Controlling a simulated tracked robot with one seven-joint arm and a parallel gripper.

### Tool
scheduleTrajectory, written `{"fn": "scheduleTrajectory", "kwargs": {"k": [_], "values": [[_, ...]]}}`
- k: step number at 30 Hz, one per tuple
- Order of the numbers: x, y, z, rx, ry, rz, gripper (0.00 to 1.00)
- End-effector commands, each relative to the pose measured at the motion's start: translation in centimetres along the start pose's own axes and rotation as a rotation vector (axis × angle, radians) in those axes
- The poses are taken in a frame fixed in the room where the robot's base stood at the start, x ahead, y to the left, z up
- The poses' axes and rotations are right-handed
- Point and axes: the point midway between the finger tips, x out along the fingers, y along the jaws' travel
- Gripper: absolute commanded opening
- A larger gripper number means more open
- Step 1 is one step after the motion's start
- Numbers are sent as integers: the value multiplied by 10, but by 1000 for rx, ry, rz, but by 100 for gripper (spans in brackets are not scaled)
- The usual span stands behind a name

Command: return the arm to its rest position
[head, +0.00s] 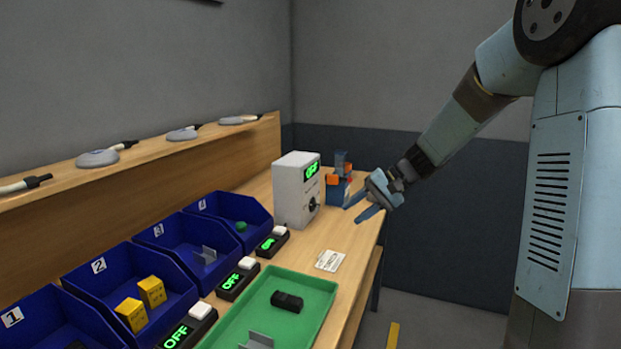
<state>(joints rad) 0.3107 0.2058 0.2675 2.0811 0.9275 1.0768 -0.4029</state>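My arm reaches in from the right side of the head view. My gripper (357,208) is over the right end of the wooden workbench (345,250), its two blue fingers pointing left and spread apart. Nothing shows between the fingers. The gripper is in front of and to the right of a blue and orange device (339,186) at the back of the bench; whether they touch cannot be told.
Numbered blue bins (187,228) line the bench with lit switch boxes (238,280) before them. A green tray (317,300) holds a black part (286,301) and a grey bracket. A white meter box (283,192) stands behind a white card (329,261).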

Motion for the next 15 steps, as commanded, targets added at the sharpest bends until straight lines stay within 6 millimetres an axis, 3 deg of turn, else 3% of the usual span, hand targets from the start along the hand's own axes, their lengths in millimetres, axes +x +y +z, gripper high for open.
{"fn": "scheduleTrajectory", "kwargs": {"k": [15], "values": [[-63,2,119,-170,125,379,39]]}}
